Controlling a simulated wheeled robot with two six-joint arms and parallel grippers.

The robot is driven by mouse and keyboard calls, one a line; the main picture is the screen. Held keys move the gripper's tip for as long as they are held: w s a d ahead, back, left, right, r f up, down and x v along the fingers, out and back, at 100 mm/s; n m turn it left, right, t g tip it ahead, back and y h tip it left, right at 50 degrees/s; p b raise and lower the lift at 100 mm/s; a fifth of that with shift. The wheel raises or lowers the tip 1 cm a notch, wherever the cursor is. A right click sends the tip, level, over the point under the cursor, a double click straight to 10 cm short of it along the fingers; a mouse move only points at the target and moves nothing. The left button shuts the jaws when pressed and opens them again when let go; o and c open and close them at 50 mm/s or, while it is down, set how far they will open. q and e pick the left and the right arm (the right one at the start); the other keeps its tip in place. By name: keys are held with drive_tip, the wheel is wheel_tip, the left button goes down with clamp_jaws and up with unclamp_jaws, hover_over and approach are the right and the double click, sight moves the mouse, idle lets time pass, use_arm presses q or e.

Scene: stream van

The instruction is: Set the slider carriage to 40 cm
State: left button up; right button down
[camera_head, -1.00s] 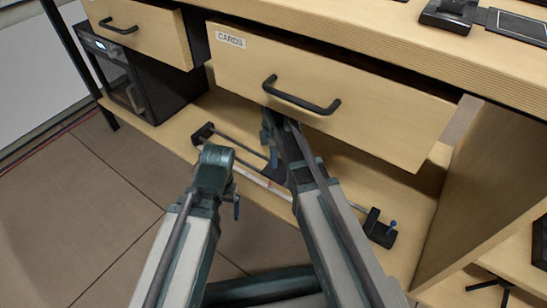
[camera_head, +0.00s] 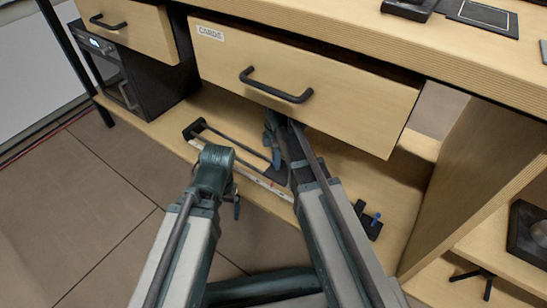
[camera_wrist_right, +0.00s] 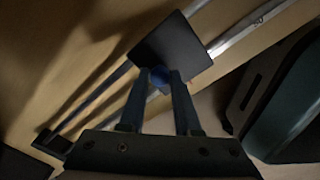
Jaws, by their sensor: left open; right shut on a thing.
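The slider stands on the lower shelf below the CARDS drawer, with two dark rails between a left end block (camera_head: 191,131) and a right end block (camera_head: 366,219). Its black carriage (camera_head: 278,176) sits between them, partly hidden by my right arm. In the right wrist view the carriage is a dark square plate (camera_wrist_right: 172,45) with a round blue knob (camera_wrist_right: 160,77). My right gripper (camera_wrist_right: 159,84) is shut on this knob. My left gripper (camera_head: 237,207) is open, in front of the strip, holding nothing visible.
The CARDS drawer (camera_head: 330,92) is partly open and overhangs the slider and my right wrist. An upright wooden panel (camera_head: 465,185) stands to the right. A dark oven-like appliance (camera_head: 125,75) is at the left. Floor in front is clear.

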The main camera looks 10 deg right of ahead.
sight(286, 173)
drive_tip(key=s+d, duration=0.3)
drive_tip(key=shift+w+a, duration=0.1)
drive_tip(key=c, duration=0.6)
unclamp_jaws()
wheel_tip(286, 173, up, 8)
drive_tip(key=p, duration=0.7)
drive_tip(key=shift+f+p, duration=0.2)
drive_tip(key=shift+p, duration=0.1)
